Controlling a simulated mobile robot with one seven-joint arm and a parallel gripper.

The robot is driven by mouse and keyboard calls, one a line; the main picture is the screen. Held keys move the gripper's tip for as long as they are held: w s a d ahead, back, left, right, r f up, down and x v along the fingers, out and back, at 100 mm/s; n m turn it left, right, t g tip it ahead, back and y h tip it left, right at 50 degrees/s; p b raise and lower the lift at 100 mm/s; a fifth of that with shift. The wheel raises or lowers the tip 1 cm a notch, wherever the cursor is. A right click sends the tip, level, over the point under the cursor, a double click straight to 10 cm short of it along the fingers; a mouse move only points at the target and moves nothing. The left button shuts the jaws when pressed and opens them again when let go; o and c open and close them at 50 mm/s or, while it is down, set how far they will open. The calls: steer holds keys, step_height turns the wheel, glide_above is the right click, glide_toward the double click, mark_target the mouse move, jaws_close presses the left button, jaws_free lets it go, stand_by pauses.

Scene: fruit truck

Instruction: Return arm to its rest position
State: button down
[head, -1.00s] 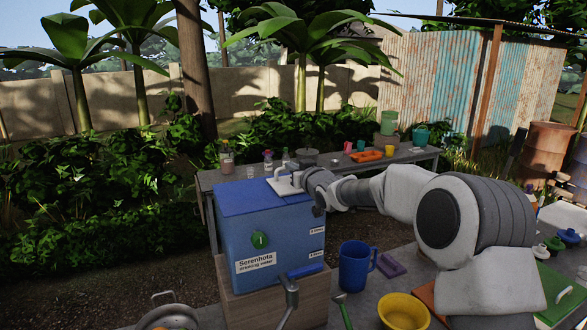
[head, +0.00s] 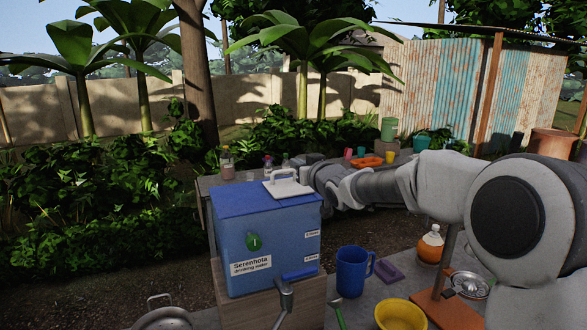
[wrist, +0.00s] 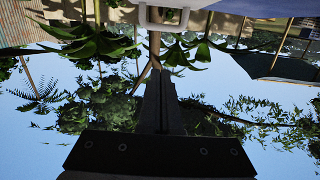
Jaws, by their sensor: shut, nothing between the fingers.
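My arm (head: 430,185) reaches in from the right side of the head view, over the worktable. Its far end, with my gripper, is just right of the white lid on the blue water box (head: 262,240); I cannot tell there whether it touches the lid. In the wrist view my gripper (wrist: 158,78) shows dark fingers shut together with nothing between them. That view is upside down, with sky below and plants above. A white handle shows at its top edge.
A white lid with a handle (head: 287,188) sits on top of the box. A blue mug (head: 352,272), a purple block (head: 387,272), a yellow bowl (head: 400,315) and an orange bottle (head: 430,246) stand right of the box. A tap (head: 285,297) juts from its front.

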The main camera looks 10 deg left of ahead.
steer(key=s+d+f+m+g+h, duration=0.15)
steer(key=s+d+h, duration=0.35)
steer(key=s+d, duration=0.6)
steer(key=s+d+f+m+g+h, duration=0.1)
steer(key=s+d+m+h, duration=0.25)
steer(key=s+d, duration=0.75)
steer(key=s+d+f+m+g+h, duration=0.1)
steer(key=s+d+f, duration=0.3)
steer(key=s, duration=0.6)
steer(key=s+d+f+m+g, duration=0.1)
steer(key=s+d+f+g, duration=0.3)
steer(key=s, duration=0.7)
steer(key=shift+d+f+h+b, duration=0.3)
steer(key=shift+d+h, duration=0.05)
steer(key=shift+d, duration=0.85)
